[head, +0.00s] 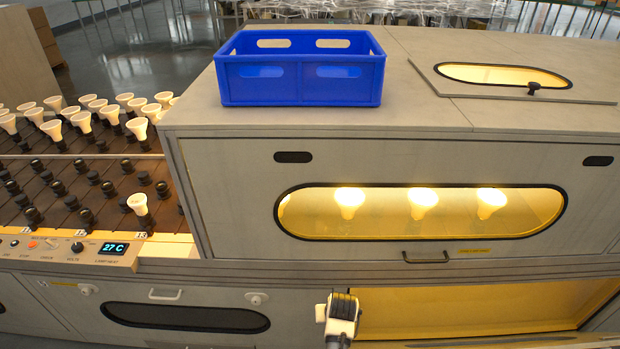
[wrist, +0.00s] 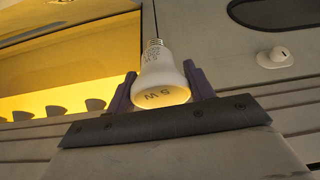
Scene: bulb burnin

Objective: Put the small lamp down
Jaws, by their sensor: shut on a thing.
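The small lamp (wrist: 160,72) is a white bulb with a metal screw base and dark print, including "5 W", on it. In the wrist view it sits between the purple fingers of my gripper (wrist: 160,88), which is shut on it. The screw base points away from the wrist camera. The end of my arm shows at the bottom middle of the head view, in front of the cabinet, but the lamp cannot be made out clearly there. The lamp is held in front of the cabinet front, beside a yellow-lit opening (wrist: 70,70).
A blue crate (head: 300,88) stands on the grey cabinet top (head: 420,125). A window (head: 385,225) shows three lit bulbs. The lower lit opening (head: 470,310) lies right of my arm. A rack (head: 110,180) at left holds several white bulbs and dark sockets. A display reads 27 C.

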